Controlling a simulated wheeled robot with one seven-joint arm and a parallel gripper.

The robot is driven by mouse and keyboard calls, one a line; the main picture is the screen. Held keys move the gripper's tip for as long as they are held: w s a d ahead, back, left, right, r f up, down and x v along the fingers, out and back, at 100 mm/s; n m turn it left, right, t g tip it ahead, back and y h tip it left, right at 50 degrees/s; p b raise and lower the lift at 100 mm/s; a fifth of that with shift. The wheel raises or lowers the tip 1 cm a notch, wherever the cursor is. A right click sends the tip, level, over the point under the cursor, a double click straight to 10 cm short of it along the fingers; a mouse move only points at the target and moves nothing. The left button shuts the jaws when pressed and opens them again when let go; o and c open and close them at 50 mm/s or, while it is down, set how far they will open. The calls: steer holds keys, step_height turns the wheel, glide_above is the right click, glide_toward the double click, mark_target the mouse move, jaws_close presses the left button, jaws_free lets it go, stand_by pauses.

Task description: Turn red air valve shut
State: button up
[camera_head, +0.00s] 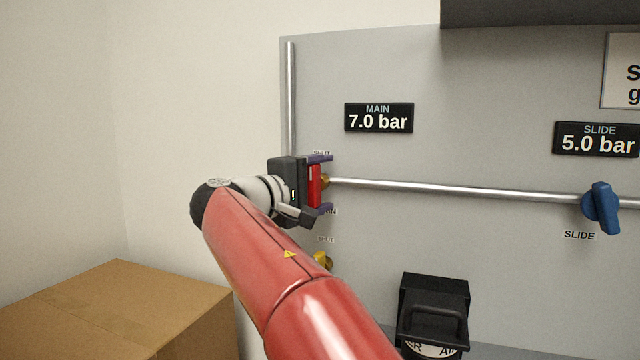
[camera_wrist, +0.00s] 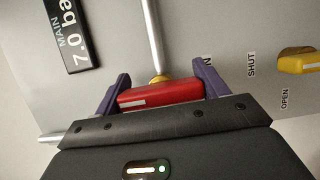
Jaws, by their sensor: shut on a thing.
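The red air valve handle (camera_head: 314,186) is on the grey panel, at the left end of a horizontal pipe. It stands upright in the head view, across the pipe's line. My gripper (camera_head: 324,184) is shut on it, one purple finger above and one below. In the wrist view the red handle (camera_wrist: 160,94) lies between the two fingers of my gripper (camera_wrist: 162,76), with a brass fitting behind it. The MAIN display (camera_head: 379,118) reads 7.0 bar. The SHUT label above the valve is partly covered; the lower label is mostly hidden by my gripper.
A yellow valve (camera_head: 322,260) sits just below, partly behind my arm. A blue SLIDE valve (camera_head: 601,208) is at right, under a 5.0 bar display (camera_head: 597,139). A black handled box (camera_head: 433,300) and a cardboard box (camera_head: 120,305) stand low.

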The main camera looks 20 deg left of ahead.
steer(key=shift+f, duration=0.1)
steer(key=o, duration=1)
steer(key=v, duration=0.7)
steer(key=shift+s+a+b, duration=0.15)
steer(key=shift+s+b, duration=0.2)
steer(key=shift+s, duration=0.05)
